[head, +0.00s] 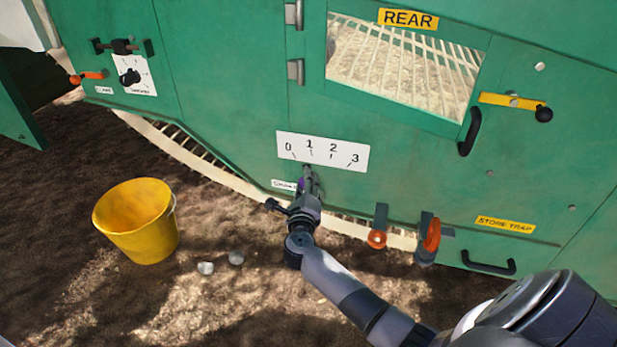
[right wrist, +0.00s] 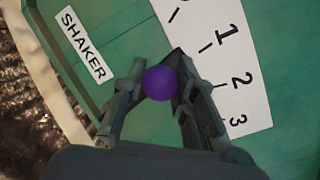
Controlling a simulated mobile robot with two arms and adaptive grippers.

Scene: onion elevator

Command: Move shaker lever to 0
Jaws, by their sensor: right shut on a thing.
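The shaker scale (head: 322,151) is a white plate marked 0, 1, 2 and 3 on the green machine panel. It also shows at the right wrist view's upper right (right wrist: 225,60), beside the SHAKER label (right wrist: 83,45). My right gripper (head: 307,172) is just below the scale, near the mark for 1. In the right wrist view its fingers (right wrist: 158,82) are closed on the purple knob (right wrist: 160,83) of the shaker lever. The lever's arm is mostly hidden behind the fingers. My left gripper does not show.
A yellow bucket (head: 140,222) stands on the soil at the left, with two pale round objects (head: 206,268) nearby. A slatted edge (head: 190,155) runs along the panel's bottom.

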